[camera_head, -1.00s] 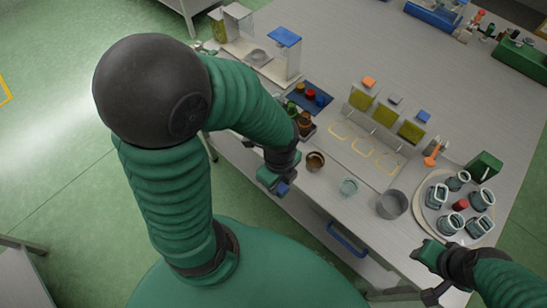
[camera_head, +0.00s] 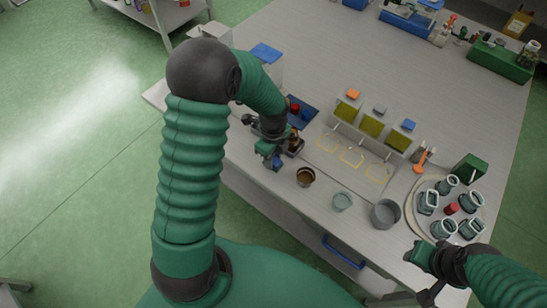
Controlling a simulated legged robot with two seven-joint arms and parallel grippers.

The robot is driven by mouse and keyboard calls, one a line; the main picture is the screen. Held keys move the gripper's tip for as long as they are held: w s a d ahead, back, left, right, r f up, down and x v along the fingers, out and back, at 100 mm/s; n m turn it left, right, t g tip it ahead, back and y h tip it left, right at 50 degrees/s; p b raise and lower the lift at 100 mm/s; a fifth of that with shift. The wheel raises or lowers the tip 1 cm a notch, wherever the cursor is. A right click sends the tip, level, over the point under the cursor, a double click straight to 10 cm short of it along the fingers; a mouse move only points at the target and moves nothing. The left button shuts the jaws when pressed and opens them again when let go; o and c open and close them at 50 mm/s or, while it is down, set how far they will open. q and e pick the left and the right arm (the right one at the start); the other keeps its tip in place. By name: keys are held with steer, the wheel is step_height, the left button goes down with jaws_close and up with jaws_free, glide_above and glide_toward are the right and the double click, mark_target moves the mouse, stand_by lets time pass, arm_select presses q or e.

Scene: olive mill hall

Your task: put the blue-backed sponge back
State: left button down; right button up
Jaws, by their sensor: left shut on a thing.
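My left gripper (camera_head: 270,158) is shut on the blue-backed sponge (camera_head: 278,163), of which only a small blue patch shows at the fingers. It hangs near the table's front edge, left of a brown cup (camera_head: 306,177). My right gripper (camera_head: 414,256) is low at the right, near the front edge by the round tray; its fingers are too small to read. A dark blue mat (camera_head: 311,110) with red and blue items lies behind my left gripper, partly hidden by my arm.
A glass bowl (camera_head: 342,201), a metal pot (camera_head: 385,213) and a round tray (camera_head: 413,223) of jars stand along the front. The table's back middle is clear.

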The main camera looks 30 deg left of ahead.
mark_target(274, 160)
arm_select(q)
steer(key=c, duration=1.2)
jaws_free()
steer(key=shift+c, duration=0.2)
steer(key=shift+o, duration=0.9)
steer(key=shift+d, duration=0.1)
steer(key=shift+d+r, duration=0.15)
steer(key=shift+d, duration=0.15)
step_height(274, 160, up, 11)
steer(key=p, duration=0.2)
steer(key=s+d+n+t, duration=0.2)
steer(key=s+d+n, duration=0.5)
steer(key=n, duration=1.2)
steer(key=shift+s+f+t, duration=0.25)
steer(key=shift+s+t, duration=0.05)
steer(key=shift+s, duration=0.9)
arm_select(e)
steer(key=shift+d+r, duration=0.15)
steer(key=shift+r, duration=0.6)
